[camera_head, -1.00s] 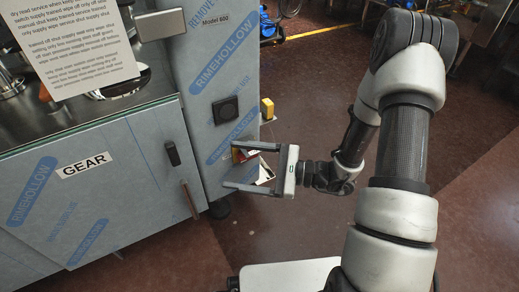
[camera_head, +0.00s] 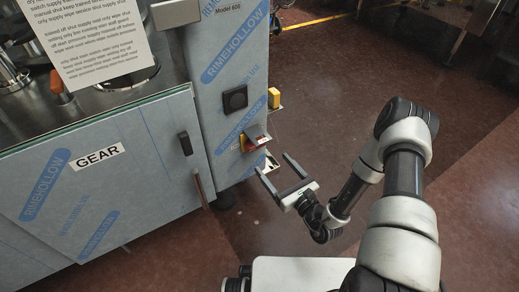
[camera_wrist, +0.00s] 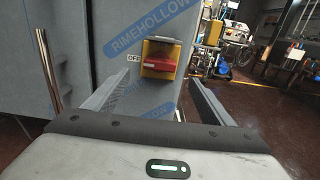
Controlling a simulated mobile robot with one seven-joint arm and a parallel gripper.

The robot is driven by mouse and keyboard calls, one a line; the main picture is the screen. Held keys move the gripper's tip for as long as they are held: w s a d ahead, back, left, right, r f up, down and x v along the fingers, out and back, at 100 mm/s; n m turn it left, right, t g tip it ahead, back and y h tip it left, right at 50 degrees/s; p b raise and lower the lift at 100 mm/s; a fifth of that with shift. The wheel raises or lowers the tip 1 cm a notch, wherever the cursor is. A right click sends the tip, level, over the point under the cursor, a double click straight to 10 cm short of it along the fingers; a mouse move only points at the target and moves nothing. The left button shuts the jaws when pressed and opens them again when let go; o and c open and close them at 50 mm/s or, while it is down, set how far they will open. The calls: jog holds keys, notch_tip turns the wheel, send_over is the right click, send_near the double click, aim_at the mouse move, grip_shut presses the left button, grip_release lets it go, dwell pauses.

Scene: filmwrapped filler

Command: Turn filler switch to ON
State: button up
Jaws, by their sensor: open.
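The filler switch (camera_head: 254,139) is a red handle on a yellow block, low on the film-wrapped filler (camera_head: 232,75). In the wrist view the red handle (camera_wrist: 158,66) lies about horizontal on its yellow plate (camera_wrist: 160,47). An OFF label (camera_wrist: 133,58) sits just left of it. My gripper (camera_head: 272,163) is open and empty, below and right of the switch in the head view, with its fingers pointing toward the filler. In the wrist view the switch shows between and beyond the two fingers (camera_wrist: 159,78); they look apart from it. Any ON label is not legible.
A black square knob plate (camera_head: 235,99) is above the switch, and a small yellow box (camera_head: 273,98) is on the filler's side. The GEAR cabinet (camera_head: 110,185) has a black latch and a brown vertical handle (camera_head: 199,188). Open floor lies to the right.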

aim_at(259, 148)
jog(key=b+x, duration=0.1)
jog(key=x, duration=0.9)
jog(key=shift+a+b, duration=0.1)
jog(key=shift+b, duration=0.2)
jog(key=c, duration=1.1)
